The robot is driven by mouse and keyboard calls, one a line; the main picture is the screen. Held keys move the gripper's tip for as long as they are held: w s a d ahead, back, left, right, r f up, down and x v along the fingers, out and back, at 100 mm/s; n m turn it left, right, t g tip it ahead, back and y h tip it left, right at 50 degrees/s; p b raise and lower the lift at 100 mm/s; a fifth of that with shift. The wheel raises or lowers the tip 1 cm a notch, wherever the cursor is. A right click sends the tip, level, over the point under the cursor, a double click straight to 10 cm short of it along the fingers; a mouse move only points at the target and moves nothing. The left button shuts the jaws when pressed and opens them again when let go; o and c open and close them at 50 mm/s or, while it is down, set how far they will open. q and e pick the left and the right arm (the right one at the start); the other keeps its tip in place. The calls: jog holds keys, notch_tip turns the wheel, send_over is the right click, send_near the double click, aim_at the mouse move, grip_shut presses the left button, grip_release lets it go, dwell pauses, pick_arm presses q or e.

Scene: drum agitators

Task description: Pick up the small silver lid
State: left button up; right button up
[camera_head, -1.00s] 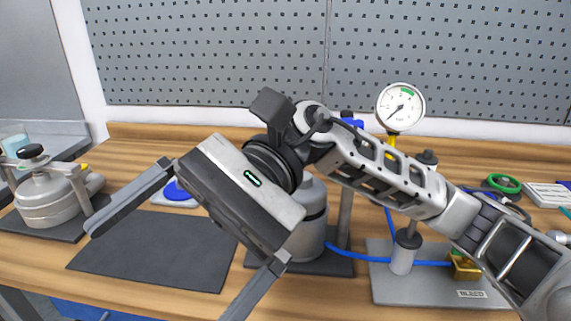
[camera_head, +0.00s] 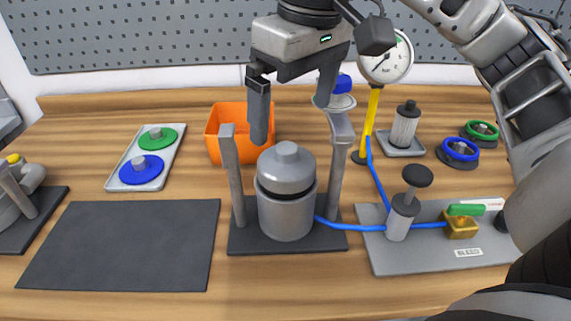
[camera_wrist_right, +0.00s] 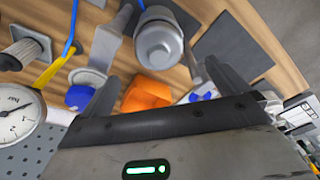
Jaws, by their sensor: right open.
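The small silver lid (camera_head: 286,168) is domed with a short knob and sits on a silver canister (camera_head: 286,215) between two upright posts. In the right wrist view the lid (camera_wrist_right: 158,42) shows from above, beyond the fingers. My right gripper (camera_head: 290,125) is open and empty, pointing down above and behind the lid, apart from it. Its left finger hangs near the lid's upper left. Its right finger is close to the top of the right post, and I cannot tell if they touch. My left gripper is not in view.
An orange bin (camera_head: 225,132) stands behind the left post. A pressure gauge (camera_head: 386,58) on a yellow stem stands right of the gripper. Blue hoses run to a valve plate (camera_head: 400,262). A dark mat (camera_head: 120,245) lies bare at left, beside a tray (camera_head: 122,185) with green and blue discs.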

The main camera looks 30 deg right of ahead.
aim_at(286, 147)
jog(key=f, duration=0.3)
jog(key=shift+w+a, duration=0.1)
jog(key=shift+w, duration=0.15)
jog(key=shift+w+f+p, duration=0.15)
jog(key=shift+w+f, duration=0.05)
jog(key=shift+f, duration=0.65)
jog(key=shift+w+f+p, duration=0.2)
jog(key=shift+w+f, duration=0.05)
jog(key=shift+f, duration=0.65)
jog(key=shift+w+f+p, duration=0.15)
jog(key=shift+w+f, duration=0.05)
jog(key=shift+f, duration=0.65)
jog(key=c, duration=1.2)
jog(key=shift+r, duration=0.1)
jog(key=shift+c, duration=0.8)
jog(key=shift+r, duration=0.1)
